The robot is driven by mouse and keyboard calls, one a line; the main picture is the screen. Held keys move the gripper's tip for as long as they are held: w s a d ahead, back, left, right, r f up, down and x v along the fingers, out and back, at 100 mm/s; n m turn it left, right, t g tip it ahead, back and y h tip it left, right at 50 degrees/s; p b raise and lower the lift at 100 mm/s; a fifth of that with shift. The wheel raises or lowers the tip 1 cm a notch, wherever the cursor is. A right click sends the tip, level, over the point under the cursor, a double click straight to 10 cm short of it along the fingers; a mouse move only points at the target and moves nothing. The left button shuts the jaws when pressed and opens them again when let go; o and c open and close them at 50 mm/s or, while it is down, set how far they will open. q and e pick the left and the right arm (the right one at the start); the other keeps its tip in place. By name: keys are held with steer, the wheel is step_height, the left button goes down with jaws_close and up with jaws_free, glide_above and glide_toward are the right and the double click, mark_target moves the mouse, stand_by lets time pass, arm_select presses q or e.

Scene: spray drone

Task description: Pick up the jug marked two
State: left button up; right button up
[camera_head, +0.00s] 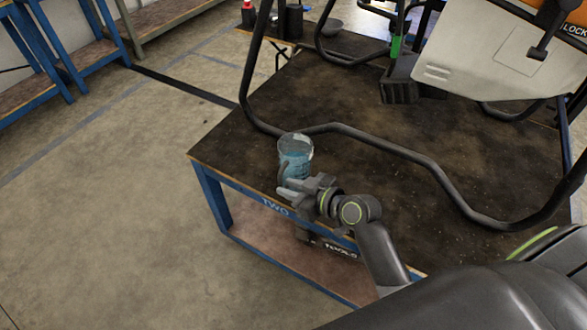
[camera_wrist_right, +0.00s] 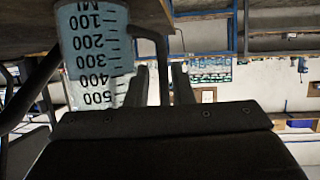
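A clear measuring jug (camera_head: 297,154) with blue liquid stands upright near the front left corner of the dark table top. The right wrist view, which is upside down, shows the jug (camera_wrist_right: 97,45) with its scale from 100 to 500. Its dark handle (camera_wrist_right: 160,48) reaches down between the fingers of my right gripper (camera_wrist_right: 162,85). The fingers are apart, with gaps beside the handle. In the head view my right gripper (camera_head: 290,189) is at the jug's near side. No "two" shows on the jug itself. My left gripper is out of view.
The blue-framed table (camera_head: 230,150) has "TWO" on its front edge. A black tubular frame (camera_head: 400,150) of the drone stands on it, right behind the jug, with a white tank (camera_head: 480,55) above. Open floor (camera_head: 110,220) lies to the left.

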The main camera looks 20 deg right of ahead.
steer(key=shift+f+x, duration=0.1)
steer(key=shift+x, duration=1.25)
steer(key=shift+f+x, duration=0.15)
steer(key=shift+x, duration=1.2)
steer(key=shift+s+a, duration=0.1)
steer(key=shift+s, duration=0.05)
jaws_close()
steer(key=shift+r, duration=0.15)
